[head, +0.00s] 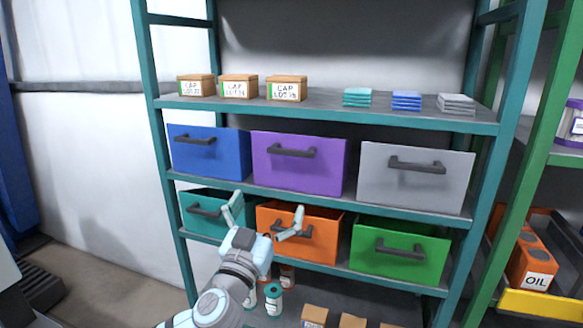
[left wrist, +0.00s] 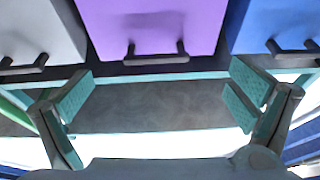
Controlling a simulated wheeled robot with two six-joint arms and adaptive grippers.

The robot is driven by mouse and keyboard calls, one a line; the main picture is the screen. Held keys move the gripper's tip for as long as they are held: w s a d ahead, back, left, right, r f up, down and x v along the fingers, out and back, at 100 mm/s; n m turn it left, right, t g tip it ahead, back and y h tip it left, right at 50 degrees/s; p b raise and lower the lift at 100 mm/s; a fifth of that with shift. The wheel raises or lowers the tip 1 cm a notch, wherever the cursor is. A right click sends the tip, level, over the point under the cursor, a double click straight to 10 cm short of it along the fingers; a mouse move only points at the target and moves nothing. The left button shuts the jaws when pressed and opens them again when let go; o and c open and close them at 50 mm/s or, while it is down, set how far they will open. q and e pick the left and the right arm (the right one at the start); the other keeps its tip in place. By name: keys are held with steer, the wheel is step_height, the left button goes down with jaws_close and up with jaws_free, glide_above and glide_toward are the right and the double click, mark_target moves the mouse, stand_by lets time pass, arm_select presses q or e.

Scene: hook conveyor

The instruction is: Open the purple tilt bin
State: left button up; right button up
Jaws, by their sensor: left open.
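The purple tilt bin (head: 299,164) sits in the middle of the shelf's upper bin row, between a blue and a grey bin. Its front looks upright and closed, with a dark bar handle (head: 292,152). My left gripper (head: 266,212) is open and empty, below the purple bin and in front of the lower bin row. In the left wrist view the purple bin (left wrist: 153,25) is at the top centre, its handle (left wrist: 156,56) ahead of and between the spread fingers (left wrist: 165,100), apart from them. My right gripper is not in view.
A blue bin (head: 208,151) and a grey bin (head: 415,178) flank it. Teal, orange (head: 299,232) and green (head: 399,250) bins sit below. Small boxes (head: 238,86) and folded stacks (head: 406,100) are on the shelf above. A green rack (head: 540,150) stands at right.

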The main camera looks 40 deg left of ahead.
mark_target(289, 152)
arm_select(q)
steer(key=shift+t, duration=0.4)
steer(key=r+p+x, duration=0.1)
steer(key=x, duration=0.3)
steer(key=r+p+x, duration=0.1)
steer(key=x, duration=0.3)
steer(key=s+d+r+p+x, duration=0.1)
steer(key=p+x, duration=0.1)
steer(key=x, duration=0.3)
steer(key=shift+w+a+r, duration=0.15)
steer(key=shift+w+a, duration=0.1)
steer(key=shift+w, duration=0.25)
steer(key=shift+c, duration=0.2)
steer(key=c, duration=1.3)
